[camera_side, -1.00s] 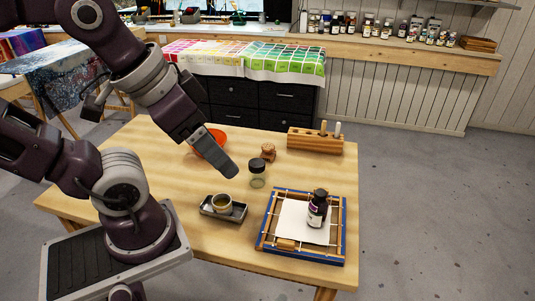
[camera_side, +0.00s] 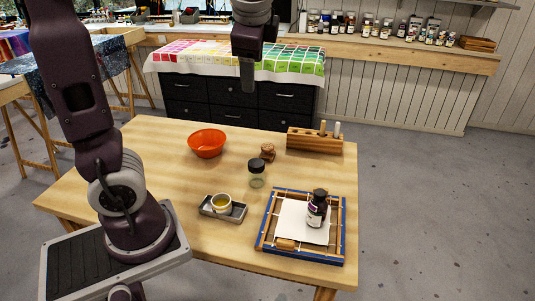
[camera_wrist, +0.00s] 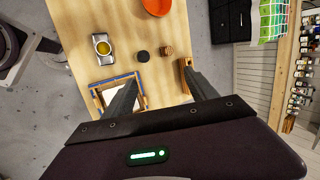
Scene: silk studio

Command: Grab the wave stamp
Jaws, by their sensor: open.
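A small brown wooden piece (camera_side: 267,152), which looks like the stamp, stands on the table just behind a dark-lidded glass jar. It also shows in the wrist view (camera_wrist: 167,50), beside the jar's dark lid. No wave pattern can be made out on it. My gripper (camera_side: 247,88) is raised high above the far side of the table, well clear of everything. In the wrist view my gripper (camera_wrist: 163,84) has its two fingers spread apart with nothing between them.
The glass jar (camera_side: 257,176) stands close to the wooden piece. A wooden block with upright tools (camera_side: 315,146) is to its right and an orange bowl (camera_side: 207,142) to its left. A cup on a tray (camera_side: 221,204) and a blue-edged frame (camera_side: 264,225) with a dark bottle (camera_side: 317,209) lie nearer.

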